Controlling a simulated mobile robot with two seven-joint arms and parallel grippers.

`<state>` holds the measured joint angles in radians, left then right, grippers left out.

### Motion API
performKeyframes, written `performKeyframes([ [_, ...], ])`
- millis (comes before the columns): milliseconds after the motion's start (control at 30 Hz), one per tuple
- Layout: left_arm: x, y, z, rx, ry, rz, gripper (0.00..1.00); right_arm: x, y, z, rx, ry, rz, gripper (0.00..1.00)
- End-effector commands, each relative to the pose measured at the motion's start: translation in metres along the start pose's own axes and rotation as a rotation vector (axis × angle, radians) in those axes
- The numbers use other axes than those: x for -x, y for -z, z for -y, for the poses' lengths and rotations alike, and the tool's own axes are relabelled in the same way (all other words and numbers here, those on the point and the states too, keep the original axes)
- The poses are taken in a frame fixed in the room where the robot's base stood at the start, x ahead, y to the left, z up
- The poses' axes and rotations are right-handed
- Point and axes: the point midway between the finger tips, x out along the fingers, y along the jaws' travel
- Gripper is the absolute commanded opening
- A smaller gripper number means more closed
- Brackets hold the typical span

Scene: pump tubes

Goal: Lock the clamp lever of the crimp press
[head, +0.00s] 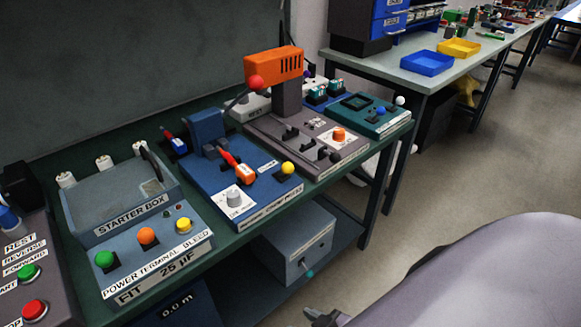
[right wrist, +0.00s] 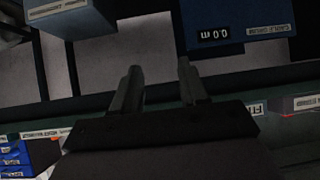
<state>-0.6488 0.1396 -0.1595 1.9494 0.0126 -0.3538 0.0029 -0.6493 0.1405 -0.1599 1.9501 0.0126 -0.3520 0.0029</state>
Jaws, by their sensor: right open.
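A blue press (head: 225,185) stands in the middle of the near bench in the head view; its front label is too small to read for certain. It has a raised blue block at the back and a red lever with an orange end (head: 243,174) lying forward over its top. A grey knob (head: 235,198) and a yellow knob (head: 288,168) sit near its front. My right gripper (right wrist: 160,85) is open and empty in the right wrist view, low in front of the bench and apart from the press. My left gripper is not in view.
A grey starter box (head: 125,206) with coloured buttons stands left of the press. A machine with an orange head (head: 274,66) stands to its right. Below are a grey-blue box (head: 293,245) and a dark blue box reading 0.0 m (right wrist: 240,20). The floor at right is open.

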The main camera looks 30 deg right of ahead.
Motion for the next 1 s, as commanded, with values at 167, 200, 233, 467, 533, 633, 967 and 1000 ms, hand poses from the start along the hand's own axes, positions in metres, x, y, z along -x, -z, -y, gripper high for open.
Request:
performKeyframes([
  [167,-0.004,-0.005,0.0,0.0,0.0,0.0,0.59,-0.008,0.01,-0.012,-0.012,-0.02,-0.076,0.0],
  [200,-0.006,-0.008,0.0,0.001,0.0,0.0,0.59,-0.011,0.016,-0.018,-0.018,-0.03,-0.113,0.0],
  [233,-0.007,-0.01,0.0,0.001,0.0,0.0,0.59,-0.014,0.021,-0.023,-0.024,-0.039,-0.147,0.0],
  [467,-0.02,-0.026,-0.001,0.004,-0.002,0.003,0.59,-0.021,0.07,-0.074,-0.072,-0.125,-0.481,0.0],
  [533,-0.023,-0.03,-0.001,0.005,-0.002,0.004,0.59,-0.018,0.084,-0.09,-0.083,-0.152,-0.585,0.0],
  [633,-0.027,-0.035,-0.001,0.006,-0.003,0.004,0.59,-0.01,0.101,-0.11,-0.092,-0.186,-0.718,0.0],
  [967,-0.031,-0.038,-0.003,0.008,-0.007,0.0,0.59,0.013,0.127,-0.141,-0.104,-0.245,-0.951,0.0],
  [1000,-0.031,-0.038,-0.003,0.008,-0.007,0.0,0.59,0.013,0.128,-0.142,-0.104,-0.247,-0.957,0.0],
])
